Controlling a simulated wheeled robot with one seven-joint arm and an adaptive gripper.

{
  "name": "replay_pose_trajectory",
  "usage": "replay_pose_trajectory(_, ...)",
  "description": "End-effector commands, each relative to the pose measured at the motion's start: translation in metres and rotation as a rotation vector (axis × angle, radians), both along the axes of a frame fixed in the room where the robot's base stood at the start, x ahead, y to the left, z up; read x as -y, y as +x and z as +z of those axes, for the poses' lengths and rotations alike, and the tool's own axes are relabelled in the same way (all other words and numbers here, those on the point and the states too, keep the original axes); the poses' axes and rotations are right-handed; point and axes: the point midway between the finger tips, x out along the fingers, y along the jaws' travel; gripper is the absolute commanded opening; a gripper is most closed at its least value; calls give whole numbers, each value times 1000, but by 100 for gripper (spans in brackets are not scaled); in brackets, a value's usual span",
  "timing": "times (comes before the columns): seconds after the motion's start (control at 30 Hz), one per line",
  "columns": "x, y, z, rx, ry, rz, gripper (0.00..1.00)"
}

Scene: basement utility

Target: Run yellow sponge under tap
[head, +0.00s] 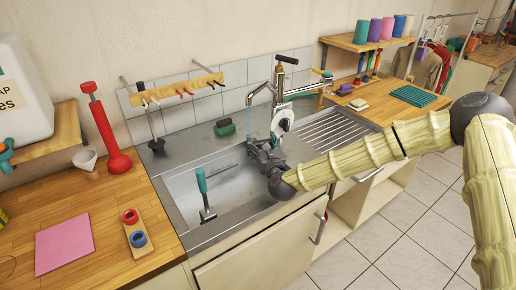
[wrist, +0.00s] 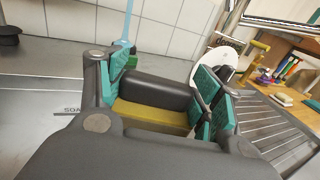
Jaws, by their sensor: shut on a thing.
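My gripper (head: 262,153) is over the sink basin (head: 185,190), below the tap (head: 279,85). In the wrist view, my gripper (wrist: 160,100) is shut on the yellow sponge (wrist: 150,114), which sits between its teal finger pads. In the head view the gripper hides the sponge. A thin blue stream (head: 249,120) drops from the tap's spout towards the gripper. The stream (wrist: 128,20) shows in the wrist view just beyond the left finger; I cannot tell whether it touches the sponge.
A teal-handled brush (head: 202,182) stands in the basin. A green block (head: 225,127) lies on the sink's back ledge. A white round thing (head: 283,123) is close beside the gripper. The ribbed drainboard (head: 330,132) to the right is clear.

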Motion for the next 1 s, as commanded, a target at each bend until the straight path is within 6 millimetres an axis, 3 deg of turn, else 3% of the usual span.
replay_pose_trajectory(1.0, 52, -33, 0, 0, 1, 0, 38)
